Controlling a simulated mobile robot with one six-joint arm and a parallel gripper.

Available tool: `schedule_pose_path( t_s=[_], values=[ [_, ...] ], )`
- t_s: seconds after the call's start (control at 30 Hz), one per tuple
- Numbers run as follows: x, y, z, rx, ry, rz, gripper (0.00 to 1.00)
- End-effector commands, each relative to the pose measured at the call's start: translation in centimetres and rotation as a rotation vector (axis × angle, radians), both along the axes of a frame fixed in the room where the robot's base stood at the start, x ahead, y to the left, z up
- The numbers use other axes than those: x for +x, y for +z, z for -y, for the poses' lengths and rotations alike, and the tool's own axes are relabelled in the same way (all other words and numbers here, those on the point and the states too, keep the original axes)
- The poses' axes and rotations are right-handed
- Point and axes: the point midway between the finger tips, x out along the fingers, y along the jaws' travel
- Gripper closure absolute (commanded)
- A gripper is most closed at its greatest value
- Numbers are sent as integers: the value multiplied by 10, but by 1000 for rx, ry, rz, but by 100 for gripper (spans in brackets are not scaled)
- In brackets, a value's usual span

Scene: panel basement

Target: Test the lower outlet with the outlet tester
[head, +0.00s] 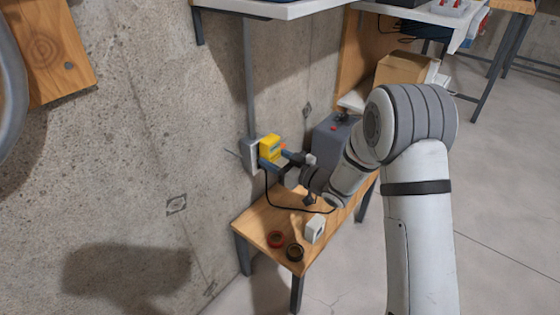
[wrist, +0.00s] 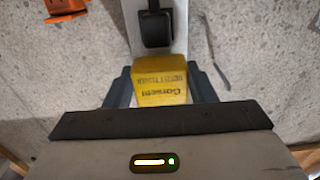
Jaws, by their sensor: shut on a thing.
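The yellow outlet tester (head: 269,147) is between the fingers of my gripper (head: 274,161), up at the pale outlet plate (head: 251,153) on the concrete wall. In the wrist view the tester (wrist: 160,84) shows upside-down lettering, and my gripper (wrist: 160,92) is shut on its sides. The outlet plate (wrist: 178,42) lies behind it, with a black plug (wrist: 156,28) in the socket beside the tester. The tester covers the other part of the plate. Its prongs and the socket behind it are hidden, so I cannot tell how far it is in.
A black cord (head: 268,194) hangs near the gripper. A grey case (head: 330,138) stands behind. A shelf (head: 268,8) overhangs above.

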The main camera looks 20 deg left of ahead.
Motion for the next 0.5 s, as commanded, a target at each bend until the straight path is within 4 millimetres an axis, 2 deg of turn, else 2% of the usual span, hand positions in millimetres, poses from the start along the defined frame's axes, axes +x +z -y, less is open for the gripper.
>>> schedule_pose_path(
  t_s=[0.13,0.5],
  values=[
    [3,0,-7,1,0,1,86],
    [3,0,-8,0,0,1,86]
  ],
)
